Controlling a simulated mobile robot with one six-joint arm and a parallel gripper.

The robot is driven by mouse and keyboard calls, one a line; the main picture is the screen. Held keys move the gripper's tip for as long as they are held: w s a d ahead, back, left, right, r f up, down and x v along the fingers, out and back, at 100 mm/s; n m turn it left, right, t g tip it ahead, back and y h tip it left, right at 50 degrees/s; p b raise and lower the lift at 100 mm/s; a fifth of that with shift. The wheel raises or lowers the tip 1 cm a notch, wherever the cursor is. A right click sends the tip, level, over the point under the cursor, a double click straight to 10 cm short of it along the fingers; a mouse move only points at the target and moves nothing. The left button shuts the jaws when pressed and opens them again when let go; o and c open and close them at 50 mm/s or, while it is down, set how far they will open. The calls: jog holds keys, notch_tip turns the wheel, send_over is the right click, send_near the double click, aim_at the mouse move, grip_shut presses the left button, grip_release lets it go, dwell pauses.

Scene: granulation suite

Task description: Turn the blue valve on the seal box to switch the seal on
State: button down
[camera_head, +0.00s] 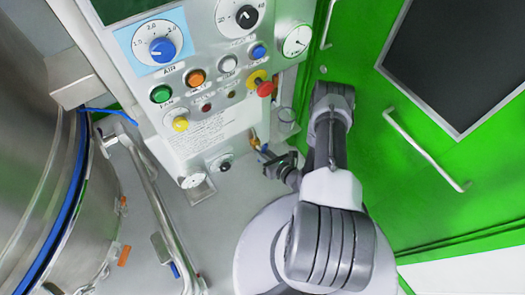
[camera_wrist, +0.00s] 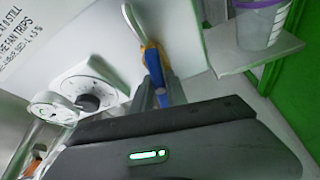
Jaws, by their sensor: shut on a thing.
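The blue valve (camera_wrist: 177,92) is a blue lever on a brass-coloured fitting, in the upper middle of the wrist view. It also shows small in the head view (camera_head: 266,153), at the lower right of the white panel. My gripper (camera_wrist: 163,98) is shut on the blue lever; its fingers hide part of it. In the head view my gripper (camera_head: 274,161) reaches the valve from the right. The seal box (camera_wrist: 105,55) is a pale surface with a dark knob (camera_wrist: 88,102) and a round white gauge (camera_wrist: 52,107) left of the valve. The lever's exact angle is hard to tell.
A control panel (camera_head: 215,135) with coloured buttons and dials stands above the valve. A clear cup (camera_wrist: 258,22) sits on a small shelf (camera_wrist: 255,52) to the right. A steel vessel (camera_head: 40,150) and a handrail (camera_head: 160,215) are left. A green door (camera_head: 430,130) is right.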

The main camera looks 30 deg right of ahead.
jog(key=shift+n+h+p, duration=0.4)
jog(key=shift+n+h, duration=0.1)
jog(key=shift+n, duration=0.3)
jog(key=c, duration=1.3)
grip_release()
